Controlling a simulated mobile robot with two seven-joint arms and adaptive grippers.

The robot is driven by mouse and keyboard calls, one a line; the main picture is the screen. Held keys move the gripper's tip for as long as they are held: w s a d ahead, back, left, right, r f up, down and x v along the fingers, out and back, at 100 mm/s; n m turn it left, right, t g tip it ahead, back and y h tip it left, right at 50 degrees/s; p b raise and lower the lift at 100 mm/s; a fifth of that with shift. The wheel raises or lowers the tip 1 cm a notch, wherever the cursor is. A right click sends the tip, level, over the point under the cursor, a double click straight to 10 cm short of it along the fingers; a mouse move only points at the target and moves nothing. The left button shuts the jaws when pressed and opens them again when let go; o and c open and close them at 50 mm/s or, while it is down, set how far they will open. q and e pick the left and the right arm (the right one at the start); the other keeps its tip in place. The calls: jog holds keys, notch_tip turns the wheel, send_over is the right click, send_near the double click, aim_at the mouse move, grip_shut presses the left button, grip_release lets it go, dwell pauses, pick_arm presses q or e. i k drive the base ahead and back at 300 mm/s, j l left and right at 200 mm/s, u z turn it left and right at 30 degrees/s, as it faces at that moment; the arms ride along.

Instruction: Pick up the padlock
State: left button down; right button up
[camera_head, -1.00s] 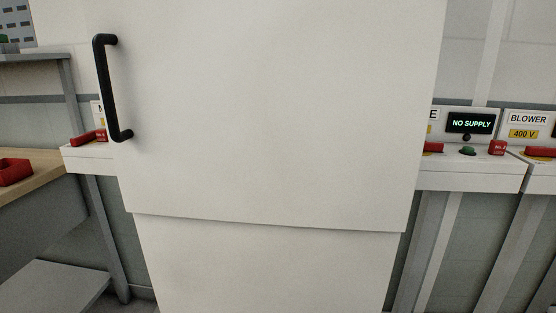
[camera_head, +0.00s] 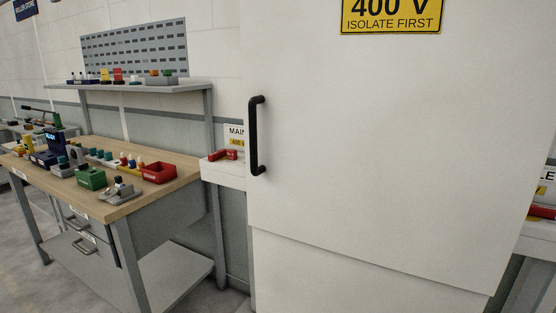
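I cannot make out a padlock for certain. A small red block with a pale mark (camera_head: 231,155) sits on the white ledge left of the tall cabinet, beside a red handle-like part; it is too small to tell what it is. Small items in red, yellow and other colours stand on the back shelf, also too small to identify. Neither of my grippers is in view.
A tall white cabinet (camera_head: 380,150) with a black handle (camera_head: 254,135) and a yellow 400 V sign (camera_head: 391,14) fills the right. A wooden-topped workbench (camera_head: 140,148) at left holds a red bin (camera_head: 159,173) and several tools. Grey floor shows at lower left.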

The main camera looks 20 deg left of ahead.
aim_at(232, 154)
jog(key=i+j+z, duration=0.1)
jog(key=j, duration=0.4)
jog(key=i+j+z, duration=0.15)
jog(key=j, duration=0.35)
jog(key=i+j+z, duration=0.1)
jog(key=j, duration=0.4)
